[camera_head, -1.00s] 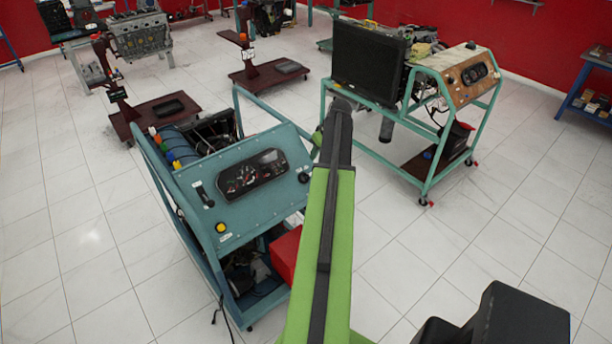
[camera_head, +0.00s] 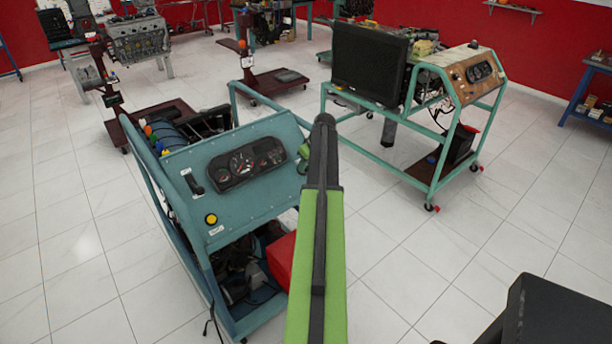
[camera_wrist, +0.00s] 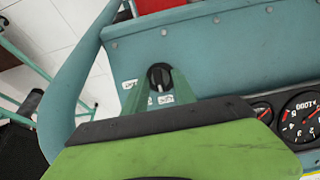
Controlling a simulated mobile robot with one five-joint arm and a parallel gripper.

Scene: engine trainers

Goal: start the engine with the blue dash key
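The blue dash (camera_head: 220,165) is the sloped panel of a blue engine stand left of centre. Its key (camera_wrist: 160,77), a round black switch with a pale grip bar, shows in the wrist view between small white labels. The bar stands roughly upright in that picture. My gripper (camera_wrist: 160,90) reaches up to the key from below, its green sides at both sides of it; I cannot tell whether they touch it. In the head view my green arm crosses the front, and my gripper (camera_head: 307,160) is at the panel's right end, mostly hiding the key.
The instrument cluster (camera_head: 248,163) with gauges is left of the key. A yellow button (camera_head: 211,219) is lower left on the panel. A second engine stand (camera_head: 440,180) with a black radiator (camera_head: 368,65) stands behind right.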

